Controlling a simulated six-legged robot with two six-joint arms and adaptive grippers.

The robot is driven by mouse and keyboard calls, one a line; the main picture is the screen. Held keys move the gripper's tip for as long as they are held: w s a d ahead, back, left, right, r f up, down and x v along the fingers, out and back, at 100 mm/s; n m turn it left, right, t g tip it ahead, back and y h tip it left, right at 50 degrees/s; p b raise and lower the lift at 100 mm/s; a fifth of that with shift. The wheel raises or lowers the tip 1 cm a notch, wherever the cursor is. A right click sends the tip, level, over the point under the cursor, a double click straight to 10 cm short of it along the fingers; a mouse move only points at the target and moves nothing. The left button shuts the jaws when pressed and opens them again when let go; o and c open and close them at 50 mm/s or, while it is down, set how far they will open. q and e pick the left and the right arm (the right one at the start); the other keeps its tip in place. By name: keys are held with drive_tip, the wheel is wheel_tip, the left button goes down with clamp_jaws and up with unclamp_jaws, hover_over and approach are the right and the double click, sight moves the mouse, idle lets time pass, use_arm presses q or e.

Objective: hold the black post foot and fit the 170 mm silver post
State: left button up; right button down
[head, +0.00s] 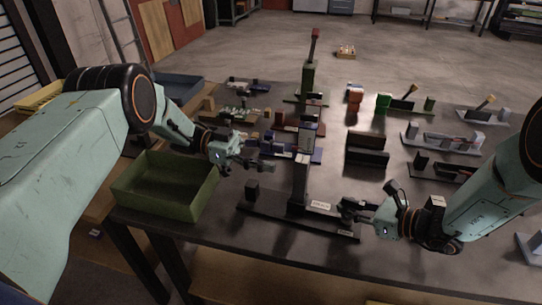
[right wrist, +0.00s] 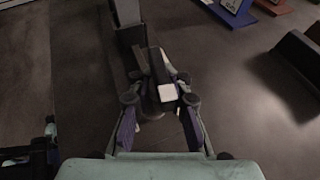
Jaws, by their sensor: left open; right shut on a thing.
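My right gripper (head: 352,207) is shut on a small dark block, which I take to be the black post foot, at the right end of a long black base plate (head: 262,213). In the right wrist view the black foot (right wrist: 158,62) lies between the fingers of the right gripper (right wrist: 160,98), with a pale square patch near them. A tall grey post (head: 299,182) stands upright on the base plate; I cannot tell whether it is the 170 mm silver post. My left gripper (head: 243,160) is open and apart from the post, to its left, above the table.
A green bin (head: 165,198) stands at the table's left front. A small dark block (head: 252,190) is on the plate's left end. Black holders (head: 367,150) and several coloured fixtures fill the back. A green stand (head: 309,80) rises behind.

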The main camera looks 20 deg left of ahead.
drive_tip(key=shift+r, duration=0.1)
drive_tip(key=c, duration=1.2)
unclamp_jaws()
